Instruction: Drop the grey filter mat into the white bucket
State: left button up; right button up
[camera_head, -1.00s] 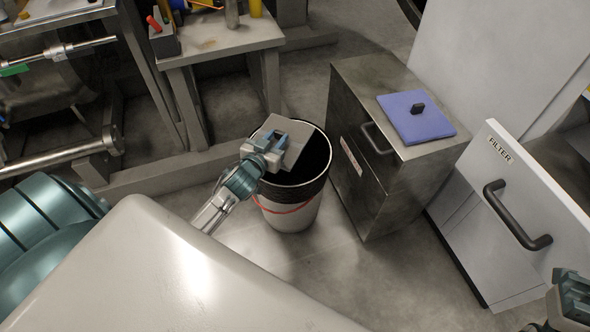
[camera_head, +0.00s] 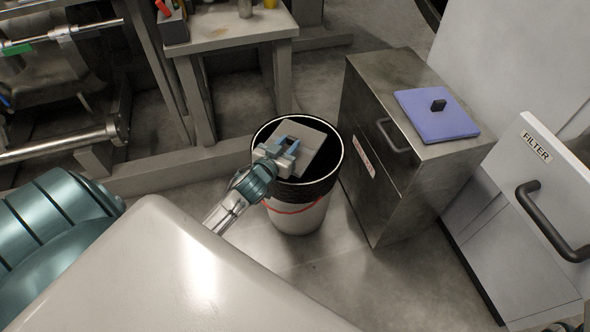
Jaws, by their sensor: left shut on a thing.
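The grey filter mat (camera_head: 318,147) is a flat square plate over the mouth of the white bucket. My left gripper (camera_head: 287,147) is shut on its near left part. The bucket (camera_head: 298,218) stands on the floor, white below with a dark liner folded over its rim and a red band around it. The mat appears within the rim outline; its exact height relative to the rim is hard to tell. The dark inside shows beside it. Only a sliver of my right gripper (camera_head: 562,327) shows at the bottom right edge.
A metal cabinet (camera_head: 385,205) stands close right of the bucket, with a blue-purple pad (camera_head: 436,116) with a black knob on top. A white drawer front labelled FILTER (camera_head: 545,185) sticks out at the right. A small bench (camera_head: 230,40) with tools stands behind.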

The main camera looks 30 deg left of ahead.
pick_arm(q)
jog(key=o, duration=1)
jog(key=shift+o, duration=0.2)
jog(key=s+r, duration=0.1)
jog(key=s, duration=0.9)
jog(key=shift+s+d+r, duration=0.35)
jog(key=shift+d, duration=0.05)
